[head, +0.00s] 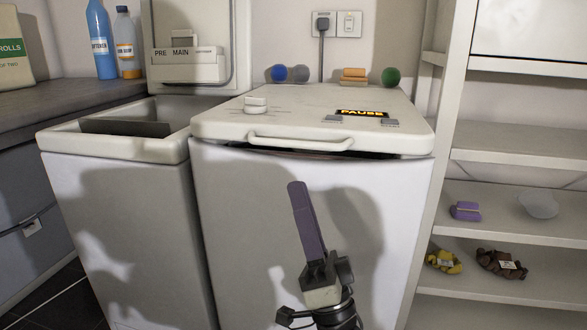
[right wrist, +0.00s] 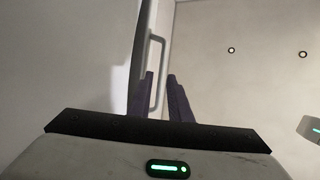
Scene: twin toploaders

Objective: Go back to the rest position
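My right gripper (head: 298,188) points up in front of the right toploader (head: 240,230), its purple fingers below the lid (head: 300,105). In the right wrist view its fingers (right wrist: 160,78) stand slightly apart with nothing seen between them; the lid handle (right wrist: 156,70) shows beyond, and I cannot tell whether they touch. In the head view the handle (head: 300,143) runs along the lid's front edge. The lid lies nearly flat, with a narrow dark gap under its front. The left toploader (head: 120,225) has its lid (head: 190,45) raised. My left gripper is not in view.
A counter (head: 60,97) with a blue bottle (head: 101,45) stands at left. A shelf unit (head: 500,215) at right holds a purple bundle (head: 465,211) and several other items. Coloured balls (head: 391,77) rest behind the right lid. A wall socket (head: 323,23) is above.

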